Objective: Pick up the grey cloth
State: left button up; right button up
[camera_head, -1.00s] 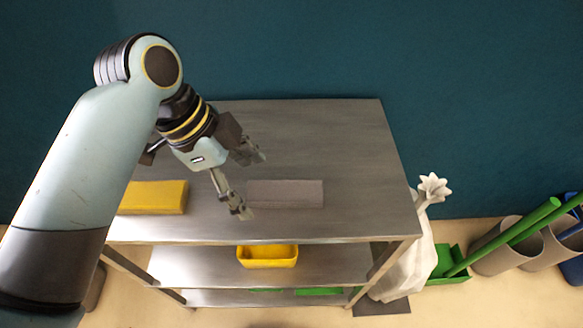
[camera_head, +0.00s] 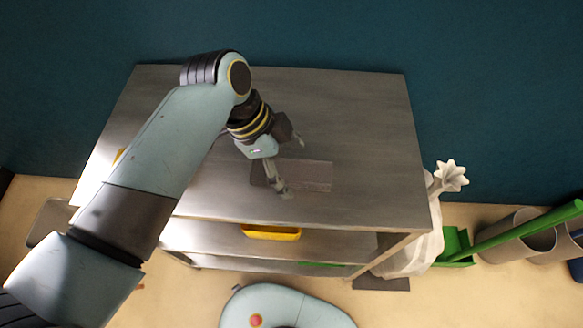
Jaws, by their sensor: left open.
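The grey cloth (camera_head: 315,176) lies flat and folded on the top of the metal shelf table (camera_head: 365,130). My left gripper (camera_head: 290,168) is open, with its fingers over and beside the left part of the cloth. One finger comes down near the cloth's front left edge and the other is farther back. I cannot tell whether the fingers touch the cloth. My right gripper is not in view.
A yellow cloth (camera_head: 118,156) is mostly hidden behind my left arm. A yellow bin (camera_head: 270,232) is on the shelf below. A white bag (camera_head: 418,250), a green box (camera_head: 455,247) and grey cylinders (camera_head: 508,237) stand right of the table. The tabletop's right side is clear.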

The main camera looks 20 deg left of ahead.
aim_at(289, 169)
pick_arm(q)
jog(key=shift+w+d+f, duration=0.1)
jog(key=shift+d+f, duration=0.15)
jog(key=shift+f, duration=0.3)
jog(key=c, duration=1.3)
jog(key=shift+o, duration=0.2)
jog(key=shift+r, duration=0.1)
notch_tip(289, 169, up, 10)
jog(key=p, duration=1.1)
jog(key=o, duration=0.5)
jog(key=c, duration=0.4)
